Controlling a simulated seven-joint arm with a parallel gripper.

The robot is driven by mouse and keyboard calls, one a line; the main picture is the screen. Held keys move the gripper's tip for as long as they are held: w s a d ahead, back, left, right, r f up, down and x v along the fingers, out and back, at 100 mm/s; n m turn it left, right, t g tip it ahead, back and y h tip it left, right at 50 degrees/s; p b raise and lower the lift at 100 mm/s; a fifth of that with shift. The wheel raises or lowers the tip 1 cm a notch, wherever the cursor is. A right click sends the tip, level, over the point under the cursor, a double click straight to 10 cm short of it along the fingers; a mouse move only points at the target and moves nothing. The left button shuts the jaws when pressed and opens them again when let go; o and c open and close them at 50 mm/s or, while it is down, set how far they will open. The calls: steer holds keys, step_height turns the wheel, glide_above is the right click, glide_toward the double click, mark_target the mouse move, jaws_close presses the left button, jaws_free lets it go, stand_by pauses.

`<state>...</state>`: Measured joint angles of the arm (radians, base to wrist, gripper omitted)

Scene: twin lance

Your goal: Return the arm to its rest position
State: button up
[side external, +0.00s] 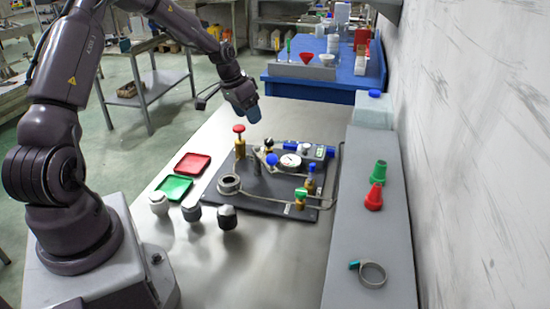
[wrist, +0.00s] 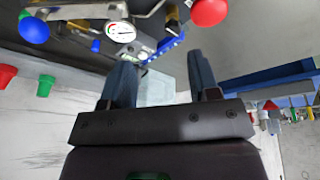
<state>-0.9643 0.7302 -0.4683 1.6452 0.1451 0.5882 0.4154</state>
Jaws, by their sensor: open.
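My gripper (side external: 246,112) is in the air above the far left part of the black fixture board (side external: 262,199), over the red-topped valve (side external: 239,131) and apart from it. In the wrist view my gripper (wrist: 160,68) has its two dark fingers spread, with nothing between them. My arm reaches from its base at the left, up and across the bench. The fingertips are small and partly merged in the side view.
The board carries a gauge (side external: 290,161), a ring (side external: 229,184) and pipes. A grey ledge (side external: 368,250) holds green and red cones (side external: 374,197). A blue table (side external: 330,77) stands behind.

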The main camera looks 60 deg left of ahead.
steer(key=s+d+r+t, duration=0.1)
steer(key=s+d+r, duration=0.8)
steer(key=s+d, duration=0.2)
steer(key=s+d+r+m, duration=0.1)
steer(key=s+d+r, duration=0.9)
steer(key=d, duration=0.4)
steer(key=shift+s+d+t+y, duration=0.3)
steer(key=shift+s+t, duration=0.1)
steer(key=shift+s, duration=0.1)
